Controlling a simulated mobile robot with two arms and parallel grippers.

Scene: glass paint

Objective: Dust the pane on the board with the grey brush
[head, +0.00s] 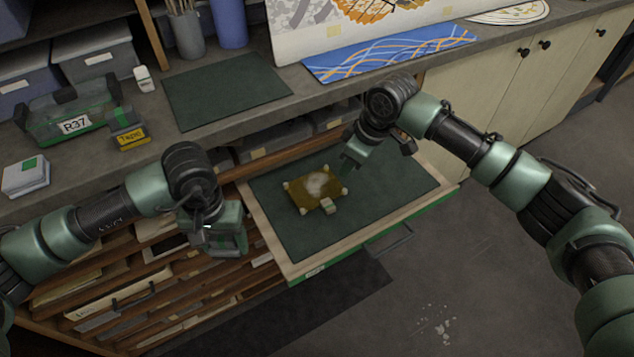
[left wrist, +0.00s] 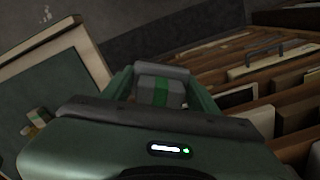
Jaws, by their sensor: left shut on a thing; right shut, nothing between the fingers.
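The amber pane (head: 303,195) with a whitish dusty patch lies on the dark green board (head: 390,195) in the open drawer, with pale pieces at its corners. A small pale block (head: 328,206) sits at its near edge. The pane shows partly at the left of the left wrist view (left wrist: 34,127). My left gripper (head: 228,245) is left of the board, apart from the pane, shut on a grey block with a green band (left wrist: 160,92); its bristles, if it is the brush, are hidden. My right gripper (head: 349,165) is shut and empty, just beyond the pane's right corner.
The drawer's pale wooden rim (head: 275,247) surrounds the board. Shelves with papers (head: 150,275) lie below my left arm.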

